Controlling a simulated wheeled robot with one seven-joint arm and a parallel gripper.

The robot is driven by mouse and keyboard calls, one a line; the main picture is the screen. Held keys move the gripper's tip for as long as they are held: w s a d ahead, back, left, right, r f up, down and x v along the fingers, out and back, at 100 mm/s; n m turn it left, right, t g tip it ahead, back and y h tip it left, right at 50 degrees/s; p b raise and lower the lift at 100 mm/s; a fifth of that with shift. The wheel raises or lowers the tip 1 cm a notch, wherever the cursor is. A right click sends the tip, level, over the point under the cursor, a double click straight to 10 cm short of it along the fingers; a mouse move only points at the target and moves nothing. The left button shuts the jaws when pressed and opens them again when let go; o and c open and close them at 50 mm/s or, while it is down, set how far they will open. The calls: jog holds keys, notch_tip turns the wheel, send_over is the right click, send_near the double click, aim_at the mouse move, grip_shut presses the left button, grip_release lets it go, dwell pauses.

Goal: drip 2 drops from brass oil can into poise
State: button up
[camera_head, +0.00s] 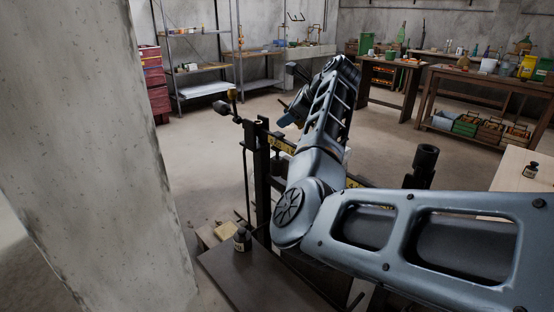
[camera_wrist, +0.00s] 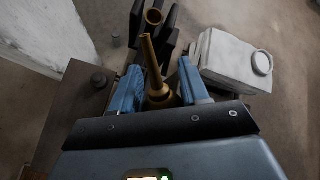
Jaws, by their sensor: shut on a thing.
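My gripper (camera_wrist: 160,80) has its blue fingers on both sides of the brass oil can (camera_wrist: 158,92) in the wrist view. The can's tapered spout points up the picture, its tip just below a small brass cup (camera_wrist: 154,17) set in dark metal, likely the poise. I cannot tell whether the tip is over the cup. In the head view, my gripper (camera_head: 286,119) is above the far side of the scale, mostly behind my arm. A brass cup (camera_head: 232,95) shows near the beam's left end. The dark beam scale (camera_head: 257,170) has yellow markings.
A concrete pillar (camera_head: 100,150) blocks the left. Shelves and workbenches stand farther back.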

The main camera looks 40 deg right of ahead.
jog(key=shift+r+p, duration=2.6)
jog(key=shift+r, duration=0.4)
jog(key=shift+f+m+t+y, duration=0.1)
jog(key=shift+m+t+y, duration=0.2)
jog(key=shift+t+y, duration=0.2)
jog(key=m+t+y, duration=0.1)
jog(key=t, duration=0.2)
jog(key=shift+y, duration=0.4)
jog(key=m+t+y, duration=0.1)
jog(key=t, duration=0.1)
jog(key=shift+f+m+t+b, duration=0.1)
jog(key=shift+m+t+b, duration=0.25)
jog(key=shift+m+t, duration=0.05)
jog(key=shift+t, duration=0.3)
